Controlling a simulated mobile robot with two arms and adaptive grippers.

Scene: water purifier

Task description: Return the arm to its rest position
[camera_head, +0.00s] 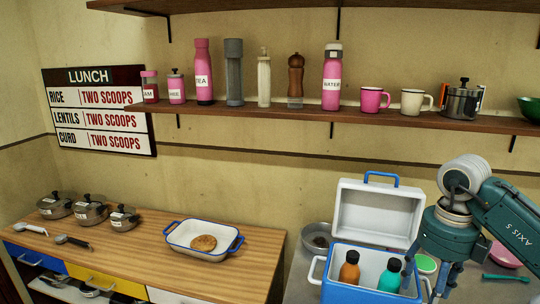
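My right arm comes in from the right edge, and its teal gripper (428,280) hangs over the right side of the open cooler (345,293). Its dark fingers point down and look spread apart, with nothing seen held between them. A teal bottle (389,277) stands in the cooler just left of the gripper; I cannot tell if they touch. A brown-orange bottle (349,270) stands beside it. My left arm and gripper are not in view.
The cooler's white lid (377,212) stands open behind. A grey bowl (318,238) is left of it, and a pink bowl (505,255) is at right. A shelf (290,117) with bottles and mugs runs above. The wooden counter (150,260) holds pots and a baking dish (203,239).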

